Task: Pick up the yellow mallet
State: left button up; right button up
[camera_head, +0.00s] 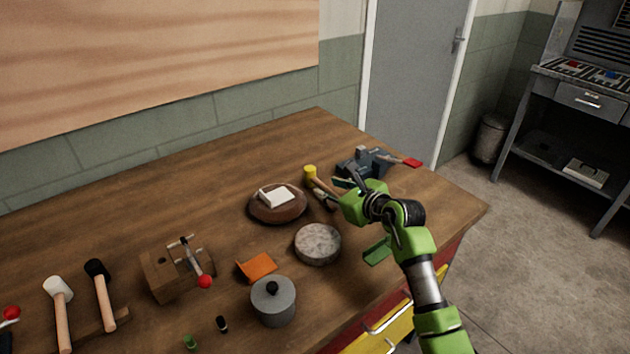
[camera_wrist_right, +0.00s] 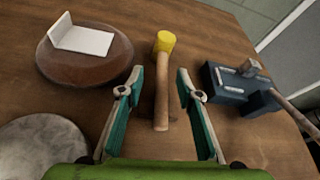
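The yellow mallet (camera_head: 311,174) lies on the wooden workbench near its far right part, with a yellow head and a wooden handle. In the right wrist view the mallet (camera_wrist_right: 162,88) lies between the fingers, its head pointing away and its handle toward me. My right gripper (camera_head: 338,196) is above the handle end and hides part of it in the head view. In the wrist view the right gripper (camera_wrist_right: 160,82) is open, with a finger on each side of the handle and visible gaps. My left gripper is not in view.
A brown round block (camera_head: 262,211) with a white angled piece lies left of the mallet. A grey disc (camera_head: 318,244) lies nearer. A blue-grey vise (camera_wrist_right: 240,88) stands to the right. Other mallets and tools lie at left on the workbench (camera_head: 150,215).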

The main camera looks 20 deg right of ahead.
aim_at(323, 185)
jog(key=shift+d+x, duration=0.2)
jog(key=shift+x, duration=2.7)
jog(key=shift+f, duration=0.1)
grip_shut()
